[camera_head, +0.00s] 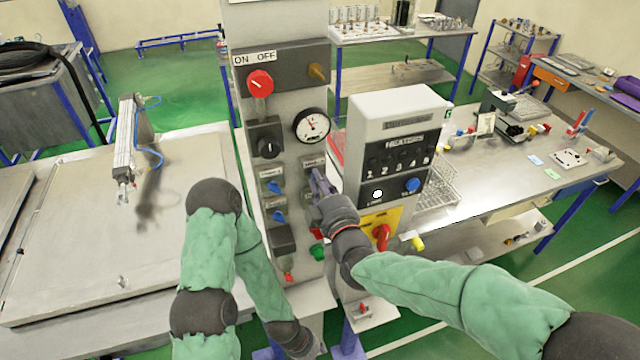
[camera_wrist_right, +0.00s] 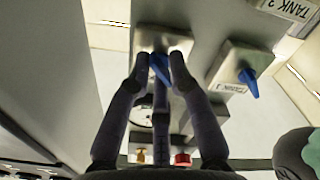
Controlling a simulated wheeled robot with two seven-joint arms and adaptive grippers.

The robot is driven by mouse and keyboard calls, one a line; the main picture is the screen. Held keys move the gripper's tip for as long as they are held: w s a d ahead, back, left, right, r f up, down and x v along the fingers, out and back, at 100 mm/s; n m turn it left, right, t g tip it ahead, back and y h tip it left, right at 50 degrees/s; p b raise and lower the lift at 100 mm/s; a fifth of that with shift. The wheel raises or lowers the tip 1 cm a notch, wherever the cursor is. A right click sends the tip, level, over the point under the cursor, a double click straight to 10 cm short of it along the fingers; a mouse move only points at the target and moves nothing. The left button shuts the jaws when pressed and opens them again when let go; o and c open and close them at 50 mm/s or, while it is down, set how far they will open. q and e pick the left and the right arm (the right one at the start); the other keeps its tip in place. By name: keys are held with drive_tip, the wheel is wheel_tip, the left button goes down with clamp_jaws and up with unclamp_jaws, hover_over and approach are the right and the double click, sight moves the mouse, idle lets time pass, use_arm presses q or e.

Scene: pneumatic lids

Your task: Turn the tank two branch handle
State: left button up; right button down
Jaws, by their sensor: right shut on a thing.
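The grey control panel (camera_head: 295,140) has several blue handles. My right gripper (camera_head: 319,184) is at the upper part of the panel's right-hand column, below the gauge. In the right wrist view, the gripper (camera_wrist_right: 160,62) is shut on a blue handle (camera_wrist_right: 160,70) on a pale square mount. The label of this handle cannot be read. Beside it in that view is another blue handle (camera_wrist_right: 249,82), clear of the fingers. In the head view, two blue handles (camera_head: 273,187) (camera_head: 278,215) show in the left-hand column. My left arm bends down in front; its gripper is not visible.
Above are a red knob (camera_head: 260,83) and a round gauge (camera_head: 311,125). A heater control box (camera_head: 395,150) stands close at the right of my right wrist. A green knob (camera_head: 317,252) sits below the gripper. A workbench (camera_head: 500,190) is at the right.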

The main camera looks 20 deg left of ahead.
drive_tip(key=shift+d+m+b, duration=0.1)
drive_tip(key=shift+m+b, duration=8.6)
drive_tip(key=shift+b, duration=0.4)
drive_tip(key=shift+f, duration=0.1)
drive_tip(key=c, duration=1.3)
unclamp_jaws()
drive_tip(key=shift+w, duration=0.1)
drive_tip(key=v, duration=1.2)
